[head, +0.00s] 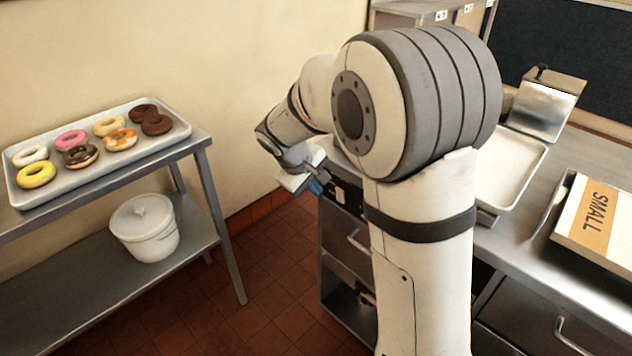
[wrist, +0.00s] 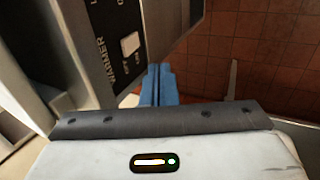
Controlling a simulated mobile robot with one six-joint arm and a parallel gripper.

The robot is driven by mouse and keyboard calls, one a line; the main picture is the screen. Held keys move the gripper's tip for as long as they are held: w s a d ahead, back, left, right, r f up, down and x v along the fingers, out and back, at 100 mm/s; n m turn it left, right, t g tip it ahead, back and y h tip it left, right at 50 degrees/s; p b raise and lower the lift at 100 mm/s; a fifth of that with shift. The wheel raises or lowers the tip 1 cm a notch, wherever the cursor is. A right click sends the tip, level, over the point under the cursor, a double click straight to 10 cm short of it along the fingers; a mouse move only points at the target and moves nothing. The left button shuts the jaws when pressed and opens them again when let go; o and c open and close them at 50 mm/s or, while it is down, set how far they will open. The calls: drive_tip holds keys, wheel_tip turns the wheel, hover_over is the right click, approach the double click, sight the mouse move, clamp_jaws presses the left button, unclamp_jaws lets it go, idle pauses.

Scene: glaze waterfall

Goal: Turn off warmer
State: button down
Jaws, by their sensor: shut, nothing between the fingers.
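The warmer's black control panel (wrist: 112,38) shows in the wrist view with the word WARMER and a white switch (wrist: 130,44) on it. I cannot tell which way the switch is set. My gripper's blue fingers (wrist: 158,84) are shut and empty, just beside the panel and below the switch in the picture. I see no clear contact with the switch. In the head view my gripper (head: 315,186) is at the left end of the metal counter, near the dark panel (head: 346,196); my arm hides part of this area.
A donut tray (head: 100,172) sits on a metal table at left, with a white lidded bucket (head: 145,228) on its lower shelf. The counter at right holds a pale tray (head: 512,165) and a box marked SMALL (head: 598,222). Tiled floor (head: 265,275) lies open between.

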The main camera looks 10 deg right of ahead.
sight(340, 195)
drive_tip(key=shift+w+d+f, duration=0.65)
drive_tip(key=shift+d+f, duration=0.15)
drive_tip(key=shift+d, duration=0.1)
drive_tip(key=shift+w+d+f, duration=0.65)
drive_tip(key=shift+d+f, duration=0.2)
drive_tip(key=shift+w+d+f, duration=0.65)
drive_tip(key=shift+d+f, duration=0.15)
drive_tip(key=shift+d, duration=0.1)
